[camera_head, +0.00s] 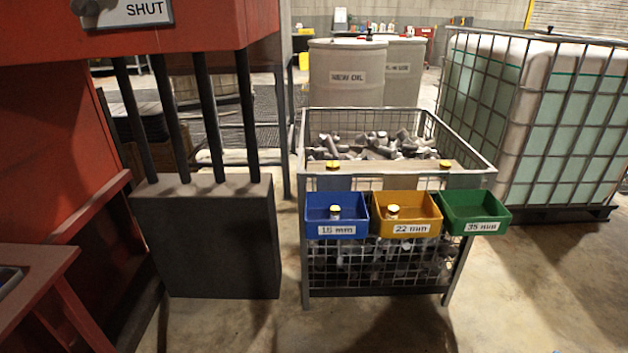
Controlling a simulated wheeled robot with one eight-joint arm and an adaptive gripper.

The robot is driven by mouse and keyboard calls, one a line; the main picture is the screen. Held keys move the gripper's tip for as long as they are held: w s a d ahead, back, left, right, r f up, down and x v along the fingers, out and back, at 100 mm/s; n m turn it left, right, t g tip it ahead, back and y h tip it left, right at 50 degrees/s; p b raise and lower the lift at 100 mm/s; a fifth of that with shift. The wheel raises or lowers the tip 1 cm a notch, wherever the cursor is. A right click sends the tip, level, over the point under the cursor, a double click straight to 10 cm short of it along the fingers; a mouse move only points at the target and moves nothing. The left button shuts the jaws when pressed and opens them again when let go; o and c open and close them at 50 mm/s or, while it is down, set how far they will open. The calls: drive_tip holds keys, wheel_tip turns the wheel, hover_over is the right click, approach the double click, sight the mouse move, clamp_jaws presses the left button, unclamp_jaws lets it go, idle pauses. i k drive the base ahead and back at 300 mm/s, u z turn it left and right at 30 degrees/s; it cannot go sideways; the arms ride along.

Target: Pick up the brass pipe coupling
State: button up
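Several small brass pieces that look like pipe couplings show in the head view. One brass coupling (333,166) stands on the left part of the flat board (390,169) along the near rim of a wire cage. A second brass coupling (445,164) stands near the board's right end. A third brass piece (335,211) is in the blue bin (337,230) marked 15 or 16 mm. A fourth brass piece (393,210) is in the yellow bin (408,229) marked 22 mm. My gripper is not in view.
The wire cage (304,250) holds grey metal parts. A green bin (482,226) marked 35 mm looks empty. A dark block (215,245) and red machine (190,25) stand left, a caged tank (560,120) right, drums (347,85) behind. The floor (540,300) in front right is clear.

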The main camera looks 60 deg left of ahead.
sight(331, 166)
drive_tip(key=u, duration=0.05)
drive_tip(key=k, duration=0.1)
drive_tip(key=u, duration=1.9)
drive_tip(key=i, duration=1)
drive_tip(key=z, duration=0.1)
